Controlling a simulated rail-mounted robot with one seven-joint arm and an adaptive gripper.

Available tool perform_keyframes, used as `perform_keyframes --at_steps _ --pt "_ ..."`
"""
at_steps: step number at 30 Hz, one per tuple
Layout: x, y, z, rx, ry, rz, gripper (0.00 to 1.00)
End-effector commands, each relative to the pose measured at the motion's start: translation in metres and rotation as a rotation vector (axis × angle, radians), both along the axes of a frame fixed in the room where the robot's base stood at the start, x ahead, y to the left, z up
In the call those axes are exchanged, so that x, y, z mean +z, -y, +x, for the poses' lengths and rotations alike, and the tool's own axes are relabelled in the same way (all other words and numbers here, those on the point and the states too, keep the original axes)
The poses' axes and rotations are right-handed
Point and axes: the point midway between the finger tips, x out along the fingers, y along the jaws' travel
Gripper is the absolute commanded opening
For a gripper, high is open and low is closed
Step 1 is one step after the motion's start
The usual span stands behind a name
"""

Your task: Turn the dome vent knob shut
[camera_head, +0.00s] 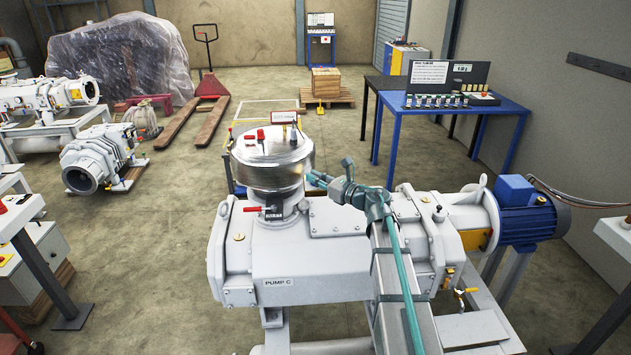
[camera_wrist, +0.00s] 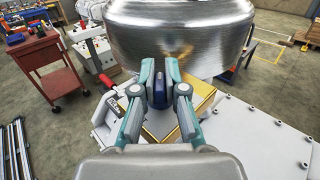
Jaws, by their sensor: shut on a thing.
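The silver metal dome (camera_head: 272,160) sits on the grey pump body marked PUMP C (camera_head: 320,265). It also fills the top of the wrist view (camera_wrist: 182,35). My gripper (camera_head: 314,180) reaches in from the right, at the dome's lower right side. In the wrist view my gripper (camera_wrist: 160,85) has both fingers closed on a small dark blue knob (camera_wrist: 159,94), just in front of the dome's lower edge. The knob's far side and its mounting are hidden by the fingers. In the head view I cannot make out the knob.
Red fittings (camera_head: 261,134) stand on the dome top. A red-handled lever (camera_head: 257,208) sticks out below the dome. A yellow-edged block (camera_wrist: 180,118) lies under my fingers. A blue motor (camera_head: 525,210) is at the pump's right end. A blue table (camera_head: 500,106) stands behind.

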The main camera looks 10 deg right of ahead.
Motion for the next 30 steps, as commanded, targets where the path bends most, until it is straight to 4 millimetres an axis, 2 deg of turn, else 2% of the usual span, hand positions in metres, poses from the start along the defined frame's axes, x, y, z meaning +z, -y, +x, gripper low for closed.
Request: perform_keyframes --at_steps 11,12,16,25,30 --pt "0.0004 -0.0006 -0.0001 0.006 0.000 0.000 0.00" --pt "0.0004 -0.0006 0.0000 0.005 0.000 0.000 0.14" --pt "0.0004 -0.0006 0.0001 0.005 0.000 0.000 0.36" --pt "0.0003 0.0000 -0.0004 0.004 0.000 0.000 0.36" --pt "0.0002 0.0066 -0.0091 0.003 0.000 0.000 0.36"
